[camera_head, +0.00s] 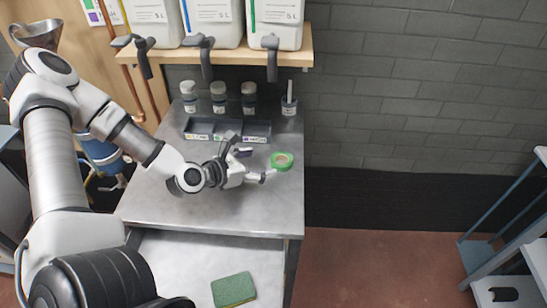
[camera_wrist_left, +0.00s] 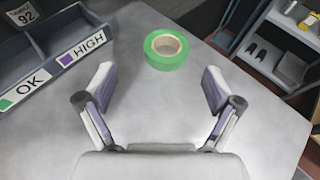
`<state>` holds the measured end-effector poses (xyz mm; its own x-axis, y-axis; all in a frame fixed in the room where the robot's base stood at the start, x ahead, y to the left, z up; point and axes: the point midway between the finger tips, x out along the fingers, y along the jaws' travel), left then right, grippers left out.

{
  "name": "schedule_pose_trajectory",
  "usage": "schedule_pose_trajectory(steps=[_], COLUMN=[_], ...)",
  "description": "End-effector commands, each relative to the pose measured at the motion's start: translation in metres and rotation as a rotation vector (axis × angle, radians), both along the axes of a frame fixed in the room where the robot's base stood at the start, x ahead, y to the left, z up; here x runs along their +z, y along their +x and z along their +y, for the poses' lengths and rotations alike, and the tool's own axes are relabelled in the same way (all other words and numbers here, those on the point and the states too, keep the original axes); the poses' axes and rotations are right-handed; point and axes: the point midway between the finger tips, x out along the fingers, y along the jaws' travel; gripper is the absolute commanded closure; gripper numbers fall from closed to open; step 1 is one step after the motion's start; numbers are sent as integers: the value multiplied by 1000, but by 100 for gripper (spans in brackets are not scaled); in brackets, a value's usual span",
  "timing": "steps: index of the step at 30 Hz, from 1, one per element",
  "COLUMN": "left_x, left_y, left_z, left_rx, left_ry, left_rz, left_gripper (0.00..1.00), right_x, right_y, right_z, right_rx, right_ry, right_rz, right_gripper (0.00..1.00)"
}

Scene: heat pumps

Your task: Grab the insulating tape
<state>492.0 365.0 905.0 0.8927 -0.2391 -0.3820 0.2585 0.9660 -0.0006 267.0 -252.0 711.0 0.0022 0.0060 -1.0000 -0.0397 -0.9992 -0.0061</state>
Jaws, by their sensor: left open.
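The insulating tape (camera_head: 282,161) is a green roll with a tan core. It lies flat on the grey metal table (camera_head: 180,210), near the right edge. My left gripper (camera_head: 263,166) is open and empty, just left of the tape in the head view. In the left wrist view the tape (camera_wrist_left: 166,49) lies ahead of the open fingers of my left gripper (camera_wrist_left: 158,88), roughly centred between them and apart from both. The tape is fully visible in the wrist view. My right gripper does not show.
A dark divided bin with labels (camera_head: 228,130) stands behind my gripper; its OK and HIGH labels show in the wrist view. Several small jars (camera_head: 219,97) line the back. A shelf (camera_head: 175,51) holds white canisters. A green sponge (camera_head: 234,289) lies on a lower surface in front.

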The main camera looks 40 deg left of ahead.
Motion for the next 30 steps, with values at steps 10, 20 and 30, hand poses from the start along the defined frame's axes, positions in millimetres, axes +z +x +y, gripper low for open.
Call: schedule_pose_trajectory(steps=[10, 20, 30], left_x=[-13, -23, -23], left_y=[24, 54, 54], left_z=[-12, -22, -22], left_rx=[-8, -1, -1], left_ry=[6, 0, -1], left_rz=[-1, -2, -2], left_gripper=[9, 9, 66], right_x=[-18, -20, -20], right_y=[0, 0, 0], right_z=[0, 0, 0], right_rx=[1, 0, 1], right_ry=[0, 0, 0], right_rz=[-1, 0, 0], right_gripper=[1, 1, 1])
